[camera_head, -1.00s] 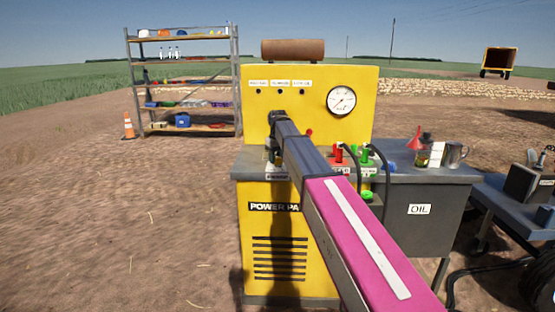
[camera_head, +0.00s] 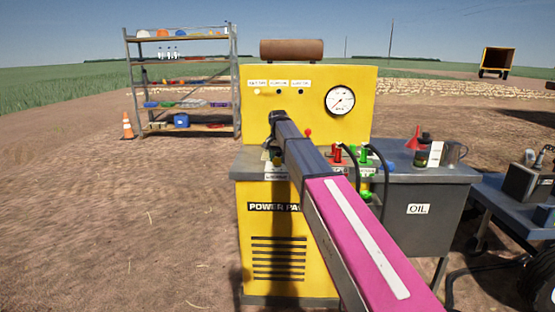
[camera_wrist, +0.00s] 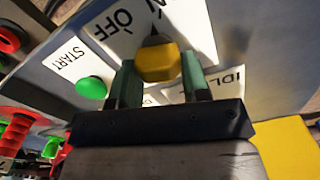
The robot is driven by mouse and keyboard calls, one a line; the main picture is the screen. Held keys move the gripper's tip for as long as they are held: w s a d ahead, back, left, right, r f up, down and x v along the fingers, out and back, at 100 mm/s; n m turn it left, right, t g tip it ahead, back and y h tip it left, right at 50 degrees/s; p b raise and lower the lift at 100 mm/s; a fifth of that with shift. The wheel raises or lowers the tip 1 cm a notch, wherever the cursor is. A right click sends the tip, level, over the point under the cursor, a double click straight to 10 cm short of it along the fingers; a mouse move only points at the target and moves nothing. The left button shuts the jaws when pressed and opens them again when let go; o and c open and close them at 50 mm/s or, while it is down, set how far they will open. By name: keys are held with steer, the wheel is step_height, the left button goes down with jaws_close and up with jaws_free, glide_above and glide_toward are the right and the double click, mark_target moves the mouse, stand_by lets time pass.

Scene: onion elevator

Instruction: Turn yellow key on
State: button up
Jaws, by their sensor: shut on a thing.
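The yellow key (camera_wrist: 157,63) is a faceted yellow knob on a pale panel plate in the wrist view. Its dark pointer points up in the picture, close to the word OFF and another partly cut-off word. My gripper (camera_wrist: 160,72) has its two green fingers on either side of the knob and is shut on it. The yellow power pack (camera_head: 340,75) stands ahead. Its leftmost small indicator (camera_head: 257,91) looks pale and lit; the others look dark.
A green START button (camera_wrist: 91,88) sits close to the left finger. Red and green hose couplings (camera_head: 350,154) and a red-knobbed lever (camera_head: 308,132) stand right of my arm. A pressure gauge (camera_head: 340,100) is above them. An oil table (camera_head: 430,205) adjoins at right.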

steer(key=shift+d+m, duration=0.1)
steer(key=shift+m, duration=1.1)
steer(key=o, duration=0.9)
steer(key=shift+r, duration=0.1)
step_height(320, 180, up, 11)
steer(key=shift+f, duration=0.2)
